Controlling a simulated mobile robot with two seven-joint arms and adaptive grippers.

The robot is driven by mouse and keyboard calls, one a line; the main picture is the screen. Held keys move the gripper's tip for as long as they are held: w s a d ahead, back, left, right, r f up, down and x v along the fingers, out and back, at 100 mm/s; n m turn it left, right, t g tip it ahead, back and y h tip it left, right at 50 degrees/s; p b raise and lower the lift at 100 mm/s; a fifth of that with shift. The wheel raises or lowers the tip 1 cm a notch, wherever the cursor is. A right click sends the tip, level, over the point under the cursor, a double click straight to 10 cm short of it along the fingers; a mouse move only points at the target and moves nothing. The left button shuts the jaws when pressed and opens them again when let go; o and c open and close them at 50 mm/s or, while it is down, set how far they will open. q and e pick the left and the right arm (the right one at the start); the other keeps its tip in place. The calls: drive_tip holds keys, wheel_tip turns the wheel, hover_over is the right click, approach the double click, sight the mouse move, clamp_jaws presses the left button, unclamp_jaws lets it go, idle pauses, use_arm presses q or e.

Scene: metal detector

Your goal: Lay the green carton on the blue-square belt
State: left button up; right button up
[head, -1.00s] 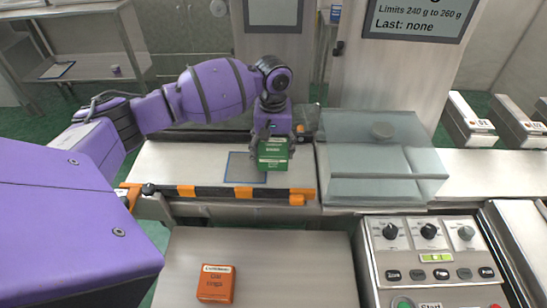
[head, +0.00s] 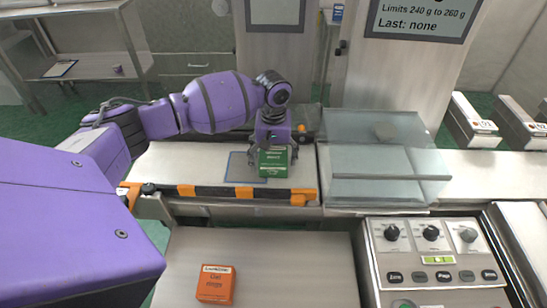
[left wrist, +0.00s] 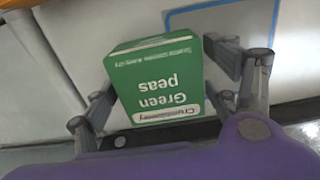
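The green carton (head: 274,164), labelled "Green peas", is between the fingers of my left gripper (head: 273,153), at the right edge of the blue square (head: 239,167) on the belt. It covers part of that edge. In the left wrist view the carton (left wrist: 160,85) has one finger on each side, and the blue outline (left wrist: 180,16) shows beyond it. My left gripper points down and looks shut on the carton. The carton is at or just above the belt; any gap under it is not visible. My right gripper is not in view.
A clear cover (head: 385,155) stands over the belt just right of the carton. An orange-and-black striped edge (head: 215,191) runs along the belt's front. An orange carton (head: 215,284) lies on the front table (head: 290,265), beside a control panel (head: 432,245).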

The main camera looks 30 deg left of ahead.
sight(273, 155)
use_arm(q)
drive_tip(key=shift+r, duration=0.1)
wheel_tip(273, 155, up, 12)
drive_tip(key=shift+p, duration=0.45)
drive_tip(key=shift+s, duration=0.1)
idle(0.6)
